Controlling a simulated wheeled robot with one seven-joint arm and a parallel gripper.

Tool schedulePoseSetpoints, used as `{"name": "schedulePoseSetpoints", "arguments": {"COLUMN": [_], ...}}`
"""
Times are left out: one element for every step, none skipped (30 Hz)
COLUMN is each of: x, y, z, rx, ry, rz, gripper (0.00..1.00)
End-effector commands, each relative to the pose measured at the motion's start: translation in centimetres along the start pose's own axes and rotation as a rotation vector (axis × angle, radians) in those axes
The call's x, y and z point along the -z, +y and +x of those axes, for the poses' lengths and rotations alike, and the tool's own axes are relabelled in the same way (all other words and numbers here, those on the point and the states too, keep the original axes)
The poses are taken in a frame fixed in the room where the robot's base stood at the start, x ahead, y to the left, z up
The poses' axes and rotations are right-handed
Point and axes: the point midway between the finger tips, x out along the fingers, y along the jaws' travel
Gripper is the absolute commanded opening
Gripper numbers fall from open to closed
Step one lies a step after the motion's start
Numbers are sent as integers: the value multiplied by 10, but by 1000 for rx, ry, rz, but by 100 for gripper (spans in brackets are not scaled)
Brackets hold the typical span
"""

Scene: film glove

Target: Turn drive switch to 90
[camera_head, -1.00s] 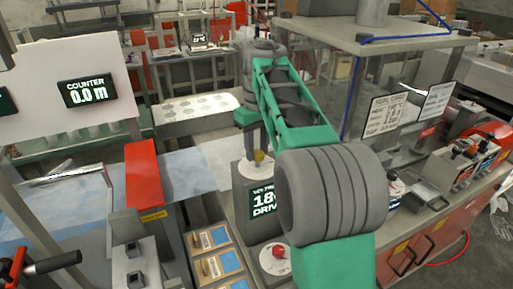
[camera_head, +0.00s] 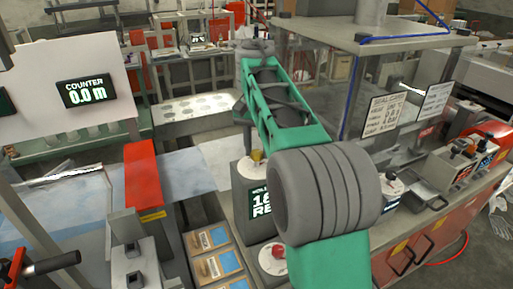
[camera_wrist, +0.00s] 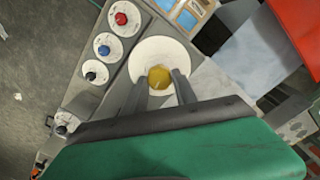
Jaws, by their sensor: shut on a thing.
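The drive switch is a yellow knob (camera_wrist: 159,77) on a round white dial (camera_wrist: 150,55) in the wrist view. My gripper (camera_wrist: 160,84) is shut on the knob, one finger on each side of it. In the head view the dial (camera_head: 246,166) and a bit of the yellow knob (camera_head: 257,155) show on top of a grey console. The display (camera_head: 262,201) below it is partly hidden by my arm; its lower lines begin with "16" and "RE". The dial markings are too small to read.
Other dials with a red knob (camera_wrist: 121,19), a blue knob (camera_wrist: 104,50) and a dark knob (camera_wrist: 91,76) line the console nearby. A counter display (camera_head: 86,91) reads 0.0 m.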

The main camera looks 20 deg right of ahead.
Motion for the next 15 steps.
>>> {"name": "schedulePoseSetpoints", "arguments": {"x": [0,0,0,0,-1,-1,-1,-1,-1,-1,-1,-1,-1,-1,-1], "y": [0,0,0,0,0,0,0,0,0,0,0,0,1,1,1], "z": [1,1,1,1,1,1,1,1,1,2,1,2,2,2,2], "rx": [-2,-2,-2,-2,-2,-2,-2,-2,-2,-2,-2,-2,-2,-2,-2], "ry": [-3,-3,-4,-4,-4,-4,-4,-4,-4,-4,-4,-4,-4,-4,-4], "rz": [31,52,77,95,110,131,146,158,172,182,192,202,208,213,219], "gripper": [0,0,0,0,0,0,0,0,0,0,0,0,0,0,0]}}
